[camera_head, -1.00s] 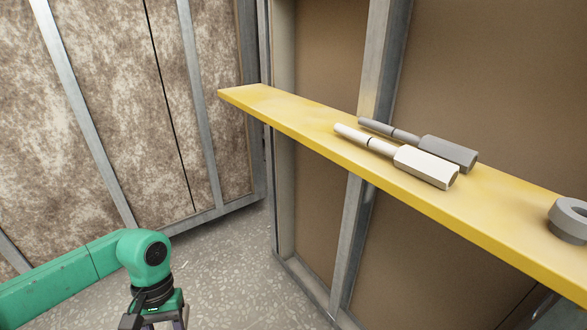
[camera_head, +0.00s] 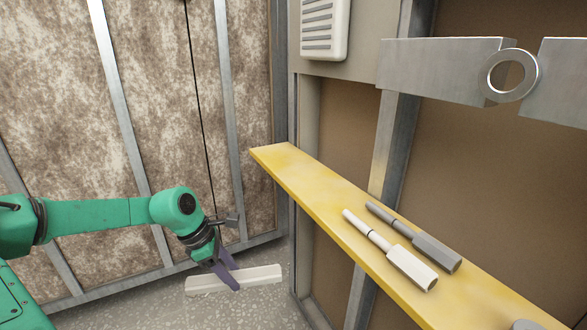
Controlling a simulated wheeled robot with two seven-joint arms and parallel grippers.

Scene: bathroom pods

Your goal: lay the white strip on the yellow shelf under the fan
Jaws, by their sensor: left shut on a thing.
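The white strip (camera_head: 255,278) is a pale bar held roughly level over the speckled floor in the lower middle. My left gripper (camera_head: 228,284) is shut on it, with its dark purple fingers around the strip near its middle. The yellow shelf (camera_head: 320,203) runs along the wall from the middle to the lower right, to the right of the strip and apart from it. A white slatted unit, which looks like the fan (camera_head: 324,28), hangs on the wall above the shelf's far left end. My right gripper is not in view.
A white-handled tool (camera_head: 408,267) and a grey-handled tool (camera_head: 436,252) lie on the shelf. A grey ring-shaped part (camera_head: 525,324) shows at the bottom edge. The shelf's far left end is clear.

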